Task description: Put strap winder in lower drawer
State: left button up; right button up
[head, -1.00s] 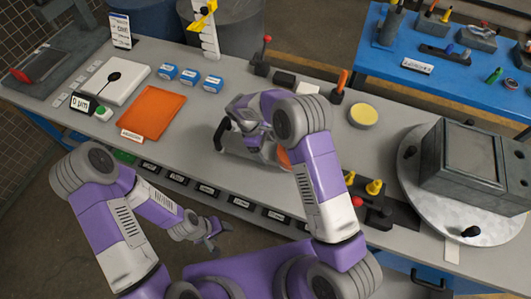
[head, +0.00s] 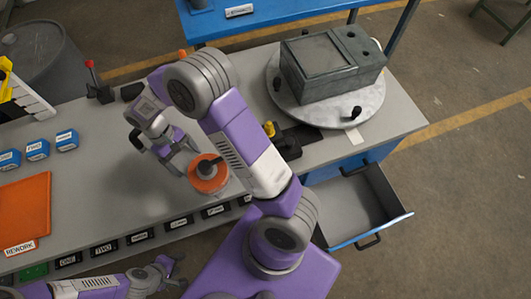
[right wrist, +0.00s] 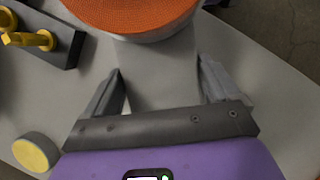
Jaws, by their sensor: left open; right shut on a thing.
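The strap winder (head: 205,182) shows an orange round reel with a dark knob on top in the head view. My right gripper (head: 184,160) is at its left side, over the front part of the bench. In the right wrist view the orange reel (right wrist: 130,14) lies beyond the fingers, and a grey part of the winder sits between them; the right gripper (right wrist: 160,88) is shut on it. I cannot tell how high it is held. The drawer (head: 362,207) under the bench's right end stands pulled out and looks empty. My left gripper (head: 174,273) is open and empty, low before the bench front.
A grey turntable (head: 330,105) carrying a boxy machine (head: 332,62) stands on the bench's right end. Dark fixtures with yellow knobs (head: 270,128) lie between it and the winder. An orange mat (head: 22,210) and blue boxes (head: 38,150) are at left. Floor right of the drawer is free.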

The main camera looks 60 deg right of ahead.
aim_at(343, 219)
jog(key=u, duration=0.05)
jog(key=k, duration=1.5)
jog(key=z, duration=1.35)
jog(key=i, duration=0.5)
